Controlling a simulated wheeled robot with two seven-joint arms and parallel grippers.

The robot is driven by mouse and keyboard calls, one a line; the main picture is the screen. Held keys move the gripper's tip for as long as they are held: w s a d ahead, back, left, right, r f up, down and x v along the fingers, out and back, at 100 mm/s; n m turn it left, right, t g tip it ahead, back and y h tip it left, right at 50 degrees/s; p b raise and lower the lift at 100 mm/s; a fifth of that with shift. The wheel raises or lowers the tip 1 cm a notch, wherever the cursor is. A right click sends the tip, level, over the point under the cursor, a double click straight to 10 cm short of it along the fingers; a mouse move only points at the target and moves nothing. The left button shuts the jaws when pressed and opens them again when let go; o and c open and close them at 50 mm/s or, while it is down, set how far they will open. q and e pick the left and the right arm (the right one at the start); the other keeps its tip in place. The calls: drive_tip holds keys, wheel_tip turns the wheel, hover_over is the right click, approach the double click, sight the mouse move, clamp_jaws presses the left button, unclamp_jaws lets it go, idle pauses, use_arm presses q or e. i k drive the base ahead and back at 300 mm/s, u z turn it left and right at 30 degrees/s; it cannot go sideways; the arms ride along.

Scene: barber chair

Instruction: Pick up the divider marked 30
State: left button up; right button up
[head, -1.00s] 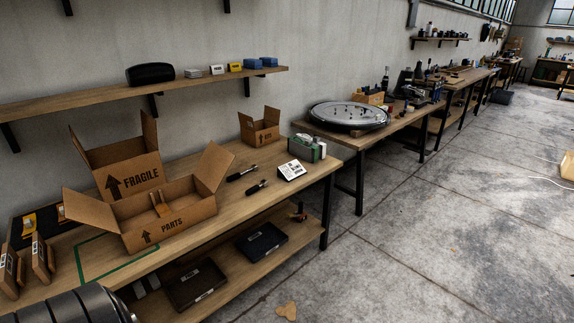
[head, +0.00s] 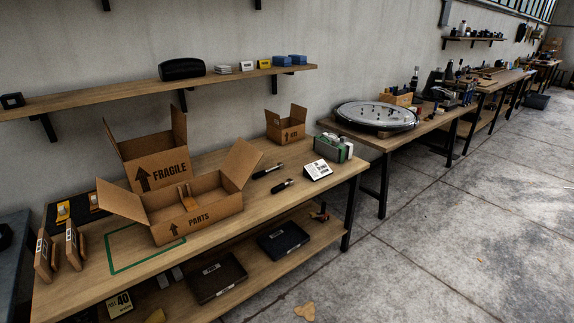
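Two brown upright panels that look like dividers, a left one (head: 45,256) and a right one (head: 75,245), stand on the left end of the workbench in the head view. Each has a small pale label, too small to read, so I cannot tell which is marked 30. An open cardboard box marked PARTS (head: 200,222) stands to their right, with a brown cardboard piece (head: 187,197) inside it. Neither of my grippers is in view.
A green outline (head: 113,270) marks bare bench top before the PARTS box. A FRAGILE box (head: 158,172) stands behind. Black tools (head: 282,186) and a white card (head: 318,170) lie right. Dark trays (head: 283,240) and a card marked 40 (head: 118,304) are on the lower shelf.

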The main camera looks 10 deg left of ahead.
sight(42, 261)
drive_tip(key=z, duration=0.5)
drive_tip(key=k, duration=0.6)
drive_tip(key=u, duration=0.7)
drive_tip(key=i, duration=0.95)
drive_tip(key=u, duration=1.4)
drive_tip(key=i, duration=0.45)
drive_tip(key=u, duration=0.4)
